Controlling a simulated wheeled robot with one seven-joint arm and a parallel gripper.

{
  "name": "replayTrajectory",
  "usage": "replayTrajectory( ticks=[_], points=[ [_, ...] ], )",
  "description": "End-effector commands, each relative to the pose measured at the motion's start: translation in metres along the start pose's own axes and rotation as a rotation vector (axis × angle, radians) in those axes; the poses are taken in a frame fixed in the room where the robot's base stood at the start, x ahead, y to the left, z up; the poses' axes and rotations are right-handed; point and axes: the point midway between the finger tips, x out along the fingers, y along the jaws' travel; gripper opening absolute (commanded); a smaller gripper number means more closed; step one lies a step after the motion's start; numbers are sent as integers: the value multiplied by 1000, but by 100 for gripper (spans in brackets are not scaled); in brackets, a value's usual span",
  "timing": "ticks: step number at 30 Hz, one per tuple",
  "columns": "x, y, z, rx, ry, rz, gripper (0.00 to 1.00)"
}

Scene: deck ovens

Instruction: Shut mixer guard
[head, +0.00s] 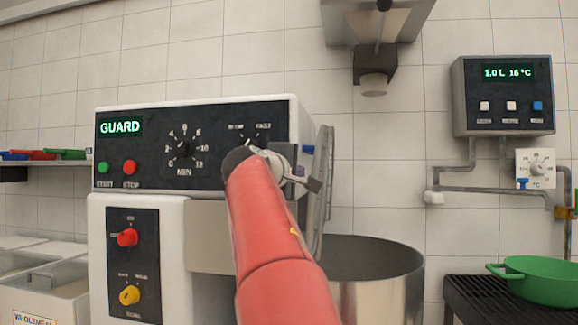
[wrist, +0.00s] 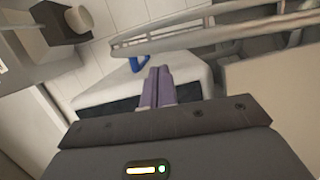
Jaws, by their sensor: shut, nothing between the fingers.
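The mixer (head: 208,115) stands at the left, and its lit display reads GUARD. Its guard (head: 323,190) shows nearly edge-on in the head view, standing raised and upright at the right side of the mixer head. The steel bowl (head: 400,290) below is uncovered. In the wrist view my gripper (wrist: 159,72) is shut and empty. The guard's pale bars (wrist: 200,38) cross just beyond the fingertips; I cannot tell whether they touch.
A steel hopper with a spout (head: 374,80) hangs above the bowl. A water meter (head: 505,97) with pipes and a dial is on the right wall. A green pan (head: 550,283) sits on a dark rack at the right. Flour bins (head: 40,290) stand at the left.

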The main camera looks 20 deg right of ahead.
Motion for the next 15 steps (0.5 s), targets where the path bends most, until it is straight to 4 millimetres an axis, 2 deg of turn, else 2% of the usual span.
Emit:
replayTrajectory(
  ticks=[3, 6, 15],
  points=[
    [19, 2, 1, -1, -4, -1, 0],
    [27, 2, 1, 1, -2, 0, 0],
    [33, 0, 0, 2, 1, 0, 0]
  ],
)
